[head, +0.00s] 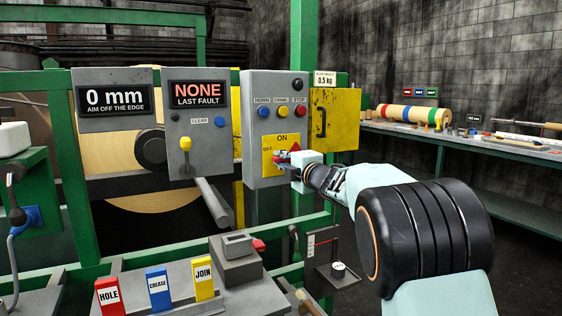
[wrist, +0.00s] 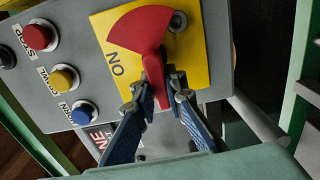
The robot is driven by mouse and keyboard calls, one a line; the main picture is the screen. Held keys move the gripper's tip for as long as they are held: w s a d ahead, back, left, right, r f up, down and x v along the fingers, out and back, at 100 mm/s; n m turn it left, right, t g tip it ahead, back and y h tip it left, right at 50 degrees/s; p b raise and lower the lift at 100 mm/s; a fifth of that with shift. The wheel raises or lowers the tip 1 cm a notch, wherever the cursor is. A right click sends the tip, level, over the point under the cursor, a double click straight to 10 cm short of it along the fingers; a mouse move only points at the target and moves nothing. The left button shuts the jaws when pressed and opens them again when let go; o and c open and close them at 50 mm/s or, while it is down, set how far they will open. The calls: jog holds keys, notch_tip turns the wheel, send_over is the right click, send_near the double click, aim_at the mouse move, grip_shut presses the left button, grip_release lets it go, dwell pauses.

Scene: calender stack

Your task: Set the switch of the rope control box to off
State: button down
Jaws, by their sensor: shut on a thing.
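The rope control box (head: 267,100) is a grey box on a green post. Its yellow switch plate (head: 268,141) reads ON at the top and OFF at the left. The red switch (wrist: 138,30) is a wide fan that narrows to a handle. My gripper (head: 285,160) is at the plate in the head view and covers part of the switch. In the wrist view my gripper (wrist: 160,92) has its blue fingers shut on the narrow handle. The handle's narrow end lies toward the OFF side. The OFF label is hidden in the wrist view, so the exact setting is unclear.
Blue, yellow and red buttons (head: 281,111) sit above the plate. A yellow door (head: 335,118) stands right of the box. A grey fault panel (head: 198,110) is on its left. A sloped panel with HOLE, CREASE and JOIN tags (head: 158,288) lies below.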

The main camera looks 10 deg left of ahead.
jog(key=c, duration=2)
grip_release()
jog(key=shift+o, duration=0.2)
jog(key=v, duration=1.2)
